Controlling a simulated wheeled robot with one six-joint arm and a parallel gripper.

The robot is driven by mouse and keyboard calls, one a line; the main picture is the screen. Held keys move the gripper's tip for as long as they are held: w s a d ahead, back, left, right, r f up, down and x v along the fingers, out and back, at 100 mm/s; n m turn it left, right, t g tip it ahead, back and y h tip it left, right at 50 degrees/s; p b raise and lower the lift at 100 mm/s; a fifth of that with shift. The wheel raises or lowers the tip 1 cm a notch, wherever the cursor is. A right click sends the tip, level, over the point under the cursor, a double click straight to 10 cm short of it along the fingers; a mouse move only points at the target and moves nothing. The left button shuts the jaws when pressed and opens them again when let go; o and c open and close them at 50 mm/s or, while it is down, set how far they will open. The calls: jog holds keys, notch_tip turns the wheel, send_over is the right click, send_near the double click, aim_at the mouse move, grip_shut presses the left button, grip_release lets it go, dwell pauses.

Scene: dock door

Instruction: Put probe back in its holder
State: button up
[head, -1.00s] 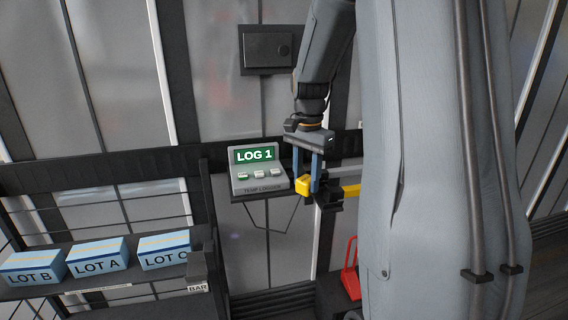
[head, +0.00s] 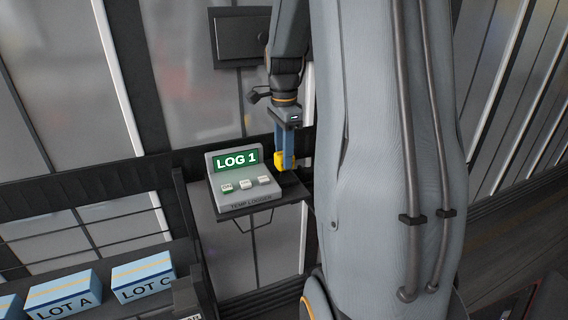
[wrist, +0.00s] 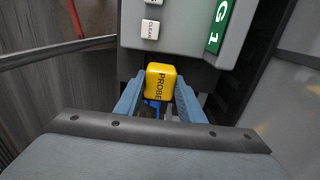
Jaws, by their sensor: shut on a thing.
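The yellow probe (head: 280,160), lettered PROBE in the wrist view (wrist: 160,82), is held between the blue fingers of my gripper (head: 286,158). My gripper is shut on it and points down, just right of the temp logger (head: 239,201). The logger's green screen reads LOG 1, with several pale buttons below it. A short blue piece shows under the probe in the wrist view. The probe's lower end is hidden, and I cannot make out the holder; my arm covers the area to the right.
The logger stands on a small dark shelf (head: 262,207) on the wall. Blue boxes marked LOT A (head: 66,296) and LOT C (head: 143,279) sit on a rack at lower left. A dark wall box (head: 243,38) hangs above.

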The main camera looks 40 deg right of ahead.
jog(key=shift+f+p, duration=0.5)
jog(key=shift+f, duration=1.4)
jog(key=shift+f, duration=0.1)
jog(key=o, duration=1.2)
notch_tip(320, 180, up, 12)
jog(key=b, duration=0.3)
